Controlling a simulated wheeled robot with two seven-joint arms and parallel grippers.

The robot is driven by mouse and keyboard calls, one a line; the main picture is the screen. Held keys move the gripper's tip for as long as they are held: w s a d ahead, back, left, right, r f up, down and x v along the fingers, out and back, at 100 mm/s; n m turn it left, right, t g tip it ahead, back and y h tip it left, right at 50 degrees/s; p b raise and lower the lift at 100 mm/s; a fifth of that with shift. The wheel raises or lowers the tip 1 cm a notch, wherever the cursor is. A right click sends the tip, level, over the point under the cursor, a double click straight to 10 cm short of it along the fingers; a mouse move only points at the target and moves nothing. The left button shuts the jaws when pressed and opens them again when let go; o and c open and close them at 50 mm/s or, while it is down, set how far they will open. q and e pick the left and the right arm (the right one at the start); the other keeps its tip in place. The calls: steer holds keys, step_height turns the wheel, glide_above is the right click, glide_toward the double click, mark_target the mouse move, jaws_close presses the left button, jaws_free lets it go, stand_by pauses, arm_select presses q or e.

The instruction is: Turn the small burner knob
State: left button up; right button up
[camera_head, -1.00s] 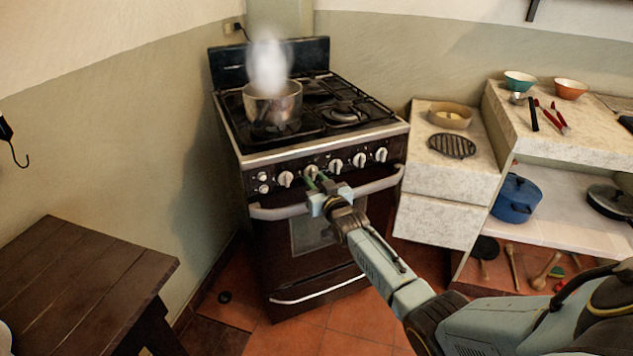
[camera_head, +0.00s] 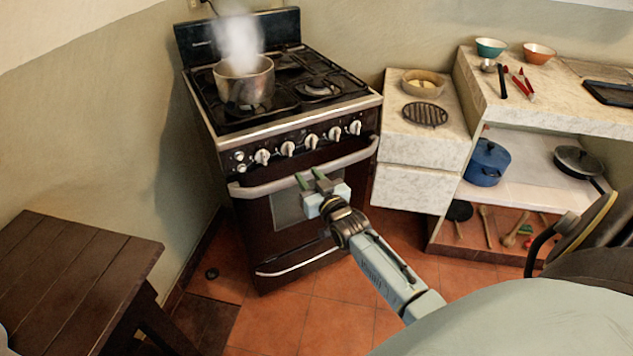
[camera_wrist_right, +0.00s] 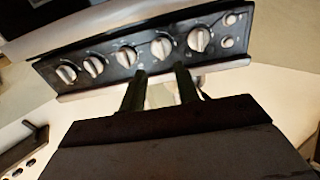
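The stove (camera_head: 285,210) has a dark control panel with a row of white knobs (camera_head: 311,141) above the oven handle (camera_head: 340,160). The knob row also shows in the right wrist view (camera_wrist_right: 127,56). Which knob belongs to the small burner cannot be told from labels. My right gripper (camera_head: 313,178) is open and empty, below the middle of the row in the head view, in front of the oven door. In the wrist view its two fingers (camera_wrist_right: 160,78) stand apart, pointing at the panel, with no knob between them. My left gripper is not in view.
A steaming pot (camera_head: 244,82) stands on the left burner. A wooden table (camera_head: 75,260) is at the lower left. A stone counter (camera_head: 425,145) is right of the stove, with a blue pot (camera_head: 488,162) on a shelf. The tiled floor before the stove is clear.

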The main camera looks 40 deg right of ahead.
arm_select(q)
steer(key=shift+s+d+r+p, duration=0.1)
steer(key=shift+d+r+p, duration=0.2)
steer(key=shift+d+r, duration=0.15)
arm_select(e)
steer(key=s, duration=0.3)
steer(key=shift+s+a, duration=0.25)
steer(key=shift+s, duration=0.15)
